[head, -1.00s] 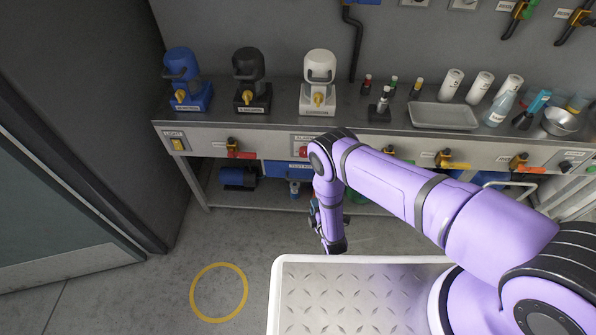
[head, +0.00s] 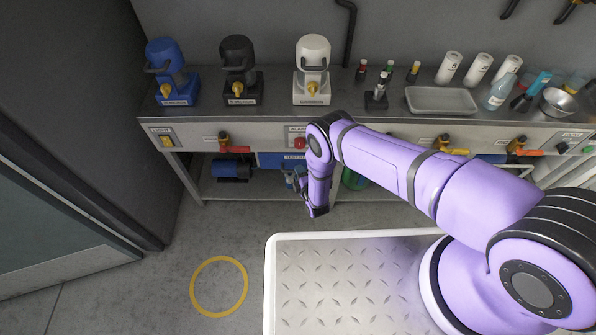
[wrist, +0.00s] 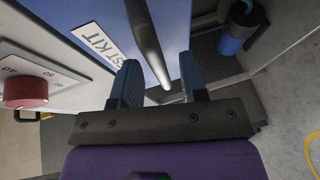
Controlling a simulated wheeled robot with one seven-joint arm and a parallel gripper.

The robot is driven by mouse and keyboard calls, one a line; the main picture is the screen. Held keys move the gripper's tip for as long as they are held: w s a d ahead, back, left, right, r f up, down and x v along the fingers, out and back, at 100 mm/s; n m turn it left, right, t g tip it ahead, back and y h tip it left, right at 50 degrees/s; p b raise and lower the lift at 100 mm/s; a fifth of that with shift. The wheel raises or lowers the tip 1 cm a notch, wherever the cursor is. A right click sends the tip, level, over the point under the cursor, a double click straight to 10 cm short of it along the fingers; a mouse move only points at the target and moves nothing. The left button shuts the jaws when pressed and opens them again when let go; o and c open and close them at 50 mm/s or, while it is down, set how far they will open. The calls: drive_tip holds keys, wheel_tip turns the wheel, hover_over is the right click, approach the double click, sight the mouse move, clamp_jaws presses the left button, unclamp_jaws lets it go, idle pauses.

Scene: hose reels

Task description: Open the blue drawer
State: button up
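The blue drawer (head: 270,160) sits under the bench top, partly hidden behind my arm in the head view. In the wrist view its blue front (wrist: 90,15) fills the upper left, with a white label ending in "ST KIT" (wrist: 99,43). A dark bar handle (wrist: 146,40) runs along the front. My gripper (wrist: 158,62) is open, with its two blue-grey fingers apart on either side of the handle's near end. I see a gap between the bar and the left finger; contact on the right is unclear. In the head view my gripper (head: 303,185) hangs below the bench edge.
A blue motor-like cylinder (head: 232,169) stands on the lower shelf. Valves with coloured levers line the bench front. The floor at the left is clear.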

drive_tip(key=shift+x, duration=0.8)
drive_tip(key=shift+c, duration=0.2)
clamp_jaws()
drive_tip(key=shift+s, duration=0.2)
